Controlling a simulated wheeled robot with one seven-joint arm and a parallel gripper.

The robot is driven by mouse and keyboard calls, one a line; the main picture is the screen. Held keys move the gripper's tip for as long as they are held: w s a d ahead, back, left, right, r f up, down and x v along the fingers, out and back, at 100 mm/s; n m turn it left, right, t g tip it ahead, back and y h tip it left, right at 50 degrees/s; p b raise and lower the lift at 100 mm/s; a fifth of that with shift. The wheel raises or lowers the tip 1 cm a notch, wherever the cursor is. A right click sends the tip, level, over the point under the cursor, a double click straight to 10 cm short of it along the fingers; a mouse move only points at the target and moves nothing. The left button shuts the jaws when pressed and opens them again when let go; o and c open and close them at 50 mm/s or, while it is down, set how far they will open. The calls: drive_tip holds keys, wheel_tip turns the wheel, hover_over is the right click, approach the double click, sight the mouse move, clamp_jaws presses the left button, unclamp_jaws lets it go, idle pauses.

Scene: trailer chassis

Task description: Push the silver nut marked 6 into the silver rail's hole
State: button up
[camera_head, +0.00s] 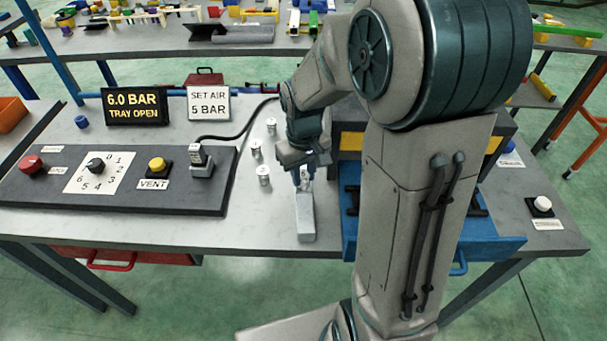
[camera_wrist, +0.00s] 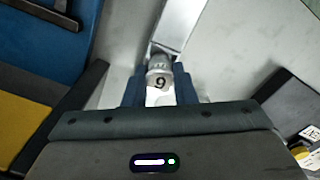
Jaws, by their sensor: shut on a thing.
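My gripper (camera_head: 304,178) points down at the near end of the bench. In the wrist view my gripper (camera_wrist: 158,88) has its two blue fingers closed on both sides of the silver nut (camera_wrist: 160,66), whose white tag reads 6, seen turned. The silver rail (camera_head: 306,218) lies on the bench just in front of the gripper in the head view. In the wrist view the silver rail (camera_wrist: 181,22) runs away from the nut's far end. The nut is in line with the rail's end and looks close to or touching it. The hole is hidden, so I cannot tell how deep the nut sits.
Three other silver pieces (camera_head: 263,174) stand on the bench left of the gripper. A dark control panel (camera_head: 120,180) with knobs lies further left. A blue tray (camera_head: 480,238) is at the right, partly behind my arm. Bare bench (camera_head: 268,215) shows left of the rail.

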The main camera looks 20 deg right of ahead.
sight(303, 174)
drive_tip(key=shift+f, duration=0.55)
drive_tip(key=shift+f, duration=0.1)
drive_tip(key=shift+f, duration=0.15)
drive_tip(key=o, duration=1)
drive_tip(key=shift+r, duration=0.2)
wheel_tip(303, 174, up, 11)
drive_tip(key=s+m+t, duration=0.1)
drive_tip(key=s, duration=0.3)
drive_tip(key=s+t, duration=0.1)
drive_tip(key=s, duration=0.4)
drive_tip(key=s+m+t, duration=0.1)
drive_tip(key=s, duration=0.4)
drive_tip(key=shift+s+r+m, duration=0.1)
drive_tip(key=shift+r+m, duration=0.1)
drive_tip(key=shift+m, duration=0.1)
